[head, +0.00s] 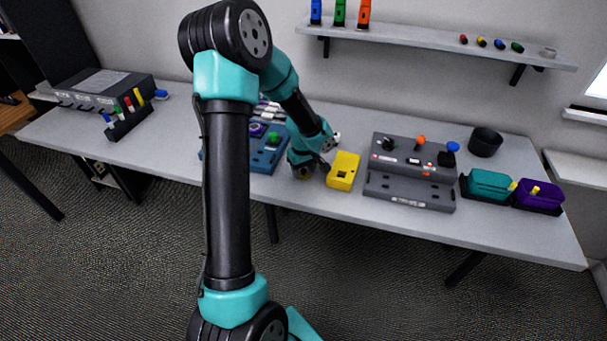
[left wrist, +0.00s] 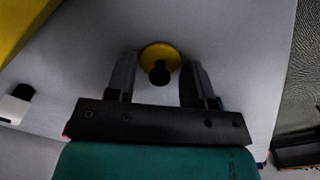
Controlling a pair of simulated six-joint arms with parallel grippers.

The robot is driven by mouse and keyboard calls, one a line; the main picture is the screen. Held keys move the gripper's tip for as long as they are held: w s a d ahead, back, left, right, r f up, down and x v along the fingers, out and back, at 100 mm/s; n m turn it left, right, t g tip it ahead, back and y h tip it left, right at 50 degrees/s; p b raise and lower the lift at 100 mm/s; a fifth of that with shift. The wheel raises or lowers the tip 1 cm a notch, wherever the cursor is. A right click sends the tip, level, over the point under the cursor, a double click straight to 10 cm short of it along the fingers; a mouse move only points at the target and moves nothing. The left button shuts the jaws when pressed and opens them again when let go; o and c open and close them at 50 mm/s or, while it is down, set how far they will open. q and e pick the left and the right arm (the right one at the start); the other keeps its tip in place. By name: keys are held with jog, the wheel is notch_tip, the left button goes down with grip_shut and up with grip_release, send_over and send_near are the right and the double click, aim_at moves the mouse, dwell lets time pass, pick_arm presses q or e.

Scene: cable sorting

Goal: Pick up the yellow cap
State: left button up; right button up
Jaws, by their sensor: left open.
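The yellow cap (left wrist: 148,52) is a round yellow disc with a black knob in its middle. In the left wrist view it lies on the grey table between the fingers of my left gripper (left wrist: 159,68). The fingers are open, one on each side of the cap, and I see no grip on it. In the head view my left gripper (head: 308,167) is low over the table, just left of a yellow box (head: 343,171). The cap is mostly hidden there by the gripper. My right gripper is not in view.
A blue device (head: 262,158) stands left of the gripper. A grey control panel (head: 410,172) is right of the yellow box. Teal (head: 489,184) and purple (head: 538,194) bins and a black cup (head: 485,142) stand farther right. A wall shelf (head: 435,40) hangs behind.

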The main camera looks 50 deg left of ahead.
aim_at(304, 171)
pick_arm(q)
jog(key=shift+c, duration=0.5)
grip_shut()
jog(key=shift+r, duration=0.15)
jog(key=shift+r, duration=0.65)
jog(key=shift+s+d+r, duration=0.15)
jog(key=shift+r, duration=0.4)
jog(key=shift+s+d+r, duration=0.1)
jog(key=shift+r, duration=0.4)
jog(key=s+d+r, duration=0.1)
jog(key=s+d, duration=0.9)
jog(key=d, duration=0.1)
jog(key=shift+d+r, duration=0.2)
jog(key=shift+d, duration=0.05)
